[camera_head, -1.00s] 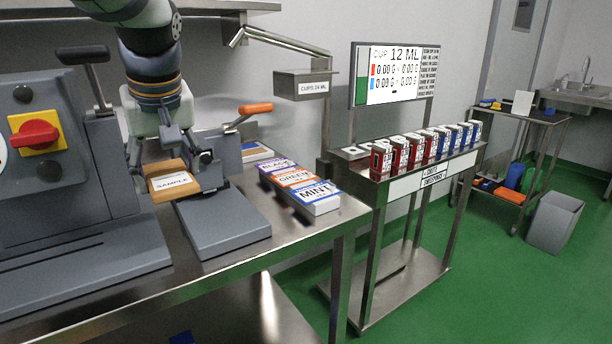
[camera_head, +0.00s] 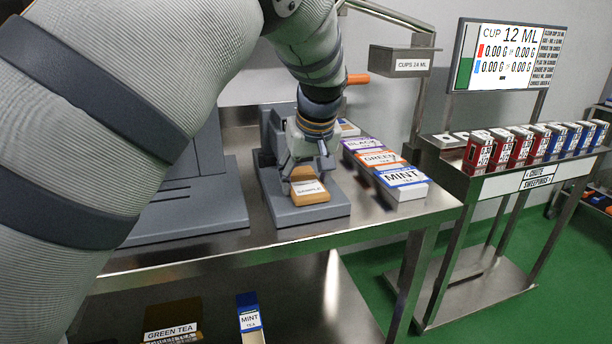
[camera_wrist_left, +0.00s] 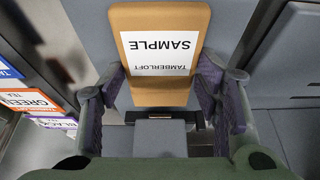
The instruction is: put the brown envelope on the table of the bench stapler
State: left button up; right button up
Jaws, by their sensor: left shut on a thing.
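The brown envelope (camera_head: 303,199), with a white SAMPLE label, is over the grey table of the bench stapler (camera_head: 325,216). I cannot tell whether it touches the table. My left gripper (camera_head: 306,171) is shut on the envelope's back end from above. In the left wrist view my left gripper (camera_wrist_left: 165,98) has a finger at each side of the envelope (camera_wrist_left: 190,91), which lies flat with its label up. The stapler's body (camera_head: 277,135) is behind, and its orange lever (camera_head: 357,79) shows partly past my arm. My right gripper is not in view.
Boxes of black, green and mint tea (camera_head: 403,190) stand close right of the stapler. A grey machine base (camera_head: 200,212) is to its left. A CUPS shelf (camera_head: 404,62) hangs behind. Tea boxes (camera_head: 250,318) sit on the lower shelf.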

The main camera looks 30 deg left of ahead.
pick_arm(q)
jog(key=o, duration=0.9)
jog(key=shift+f, duration=0.15)
jog(key=shift+o, duration=0.2)
jog(key=shift+r, duration=0.2)
jog(key=v, duration=1.2)
jog(key=shift+p, duration=0.45)
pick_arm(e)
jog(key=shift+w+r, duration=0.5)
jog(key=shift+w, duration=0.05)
pick_arm(q)
jog(key=shift+f, duration=0.1)
